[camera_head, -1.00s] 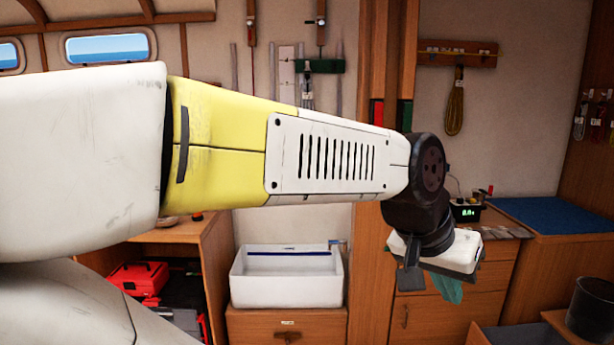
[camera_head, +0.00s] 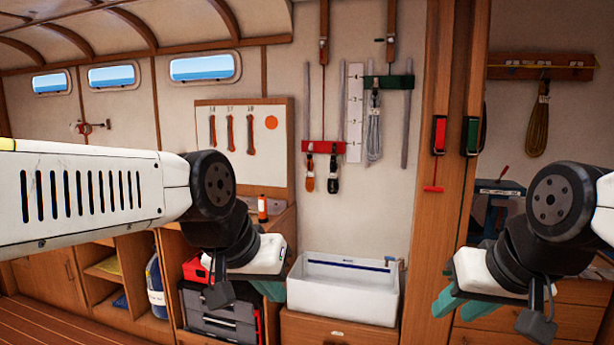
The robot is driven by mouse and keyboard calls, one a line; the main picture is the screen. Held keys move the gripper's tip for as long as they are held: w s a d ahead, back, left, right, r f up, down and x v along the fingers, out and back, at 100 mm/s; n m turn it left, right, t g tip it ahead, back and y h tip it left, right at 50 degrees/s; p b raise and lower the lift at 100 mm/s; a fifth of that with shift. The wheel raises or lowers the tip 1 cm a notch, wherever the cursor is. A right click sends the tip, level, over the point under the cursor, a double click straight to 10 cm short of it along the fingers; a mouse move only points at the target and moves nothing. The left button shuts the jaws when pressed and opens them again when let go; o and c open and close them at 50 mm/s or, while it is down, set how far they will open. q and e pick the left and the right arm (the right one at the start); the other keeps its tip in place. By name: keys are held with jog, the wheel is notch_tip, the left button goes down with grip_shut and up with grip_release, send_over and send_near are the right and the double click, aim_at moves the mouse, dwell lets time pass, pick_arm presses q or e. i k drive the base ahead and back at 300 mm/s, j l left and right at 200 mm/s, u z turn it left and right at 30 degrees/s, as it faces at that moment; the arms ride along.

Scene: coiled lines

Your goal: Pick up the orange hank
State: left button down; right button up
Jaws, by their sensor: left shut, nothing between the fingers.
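A small orange hanging bundle (camera_head: 309,178), which looks like the orange hank, hangs under a red rack (camera_head: 323,147) on the back wall, beside a dark bundle (camera_head: 333,175). My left gripper (camera_head: 270,289) is low and left of it, well apart, in front of the cabinets. Its teal fingers are shut with nothing between them. My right gripper (camera_head: 457,304) is at lower right, pointing down, far from the bundle. Its teal fingers are partly hidden by its body, and I cannot tell if they are open.
A white basin (camera_head: 343,291) stands below the racks. A grey hank (camera_head: 374,130) hangs from a green rack (camera_head: 388,82), and a yellow-brown hank (camera_head: 538,125) from a wooden rail (camera_head: 540,66). A wooden post (camera_head: 443,70) stands right of the racks. Toolboxes (camera_head: 220,312) sit at lower left.

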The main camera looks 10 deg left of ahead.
aim_at(310, 185)
jog(key=u, duration=0.35)
jog(key=i+j+z, duration=0.1)
jog(key=i+j, duration=0.15)
jog(key=i+j+z, duration=0.1)
jog(key=i+j, duration=0.2)
jog(key=i+j+z, duration=0.15)
jog(key=i+j, duration=0.2)
jog(key=i+j+z, duration=0.1)
jog(key=i+j, duration=0.25)
jog(key=i+j+z, duration=0.1)
jog(key=i+j, duration=0.15)
jog(key=i+j+z, duration=0.1)
jog(key=i+j, duration=0.15)
jog(key=j, duration=0.25)
jog(key=i+j+z, duration=0.15)
jog(key=j, duration=0.25)
jog(key=i+j+z, duration=0.1)
jog(key=i+j, duration=0.25)
jog(key=j, duration=0.1)
